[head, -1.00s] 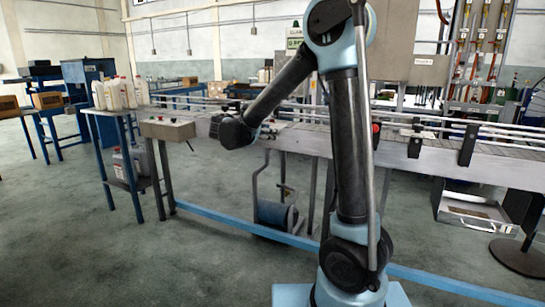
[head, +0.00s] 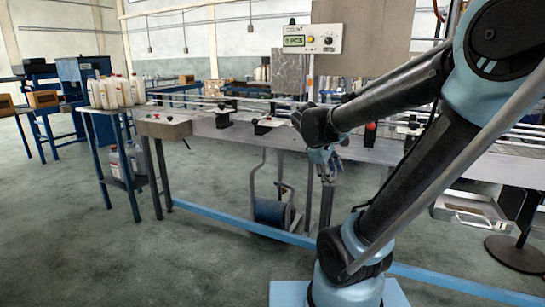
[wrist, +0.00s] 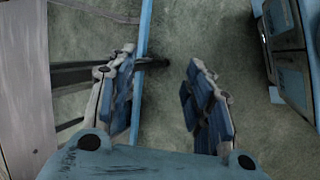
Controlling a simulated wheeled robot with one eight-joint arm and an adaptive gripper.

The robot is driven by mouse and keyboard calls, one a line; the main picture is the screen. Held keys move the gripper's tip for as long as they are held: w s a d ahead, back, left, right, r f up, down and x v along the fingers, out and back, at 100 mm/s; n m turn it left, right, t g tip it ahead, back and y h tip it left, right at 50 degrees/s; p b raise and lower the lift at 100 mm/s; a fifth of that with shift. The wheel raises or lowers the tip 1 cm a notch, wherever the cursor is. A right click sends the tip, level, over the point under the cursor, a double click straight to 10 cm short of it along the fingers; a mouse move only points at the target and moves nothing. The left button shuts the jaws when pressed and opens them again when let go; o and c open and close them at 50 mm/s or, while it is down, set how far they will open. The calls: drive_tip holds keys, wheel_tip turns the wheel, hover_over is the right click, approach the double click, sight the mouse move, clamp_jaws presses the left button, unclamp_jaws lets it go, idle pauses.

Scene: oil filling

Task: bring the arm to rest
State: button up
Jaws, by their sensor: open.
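My arm reaches up from its base at the lower middle of the head view, with its upper part bent over to the right. My gripper (head: 325,165) hangs in front of the conveyor's front edge, partly hidden by my wrist. In the wrist view my gripper (wrist: 160,105) points down, and its two blue-padded fingers are apart. Nothing is between them; green-grey floor shows behind.
The conveyor (head: 225,132) runs across behind my arm, with a control panel (head: 312,39) above it. A blue floor rail (head: 245,230) runs below. A side table (head: 100,110) holds several white jugs (head: 112,91). Open floor lies at front left.

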drive_tip(key=s+a+f+m+y, duration=0.1)
drive_tip(key=s+f+m+y, duration=0.1)
drive_tip(key=s+f+m, duration=0.3)
drive_tip(key=s+f+m+g+y, duration=0.1)
drive_tip(key=s+f+m+y, duration=0.2)
drive_tip(key=s, duration=0.7)
wheel_tip(320, 180, down, 2)
drive_tip(key=m, duration=0.3)
drive_tip(key=shift+s+a, duration=0.25)
drive_tip(key=shift+a, duration=0.15)
drive_tip(key=shift+w+f, duration=0.25)
drive_tip(key=shift+w, duration=0.2)
drive_tip(key=shift+c, duration=1.6)
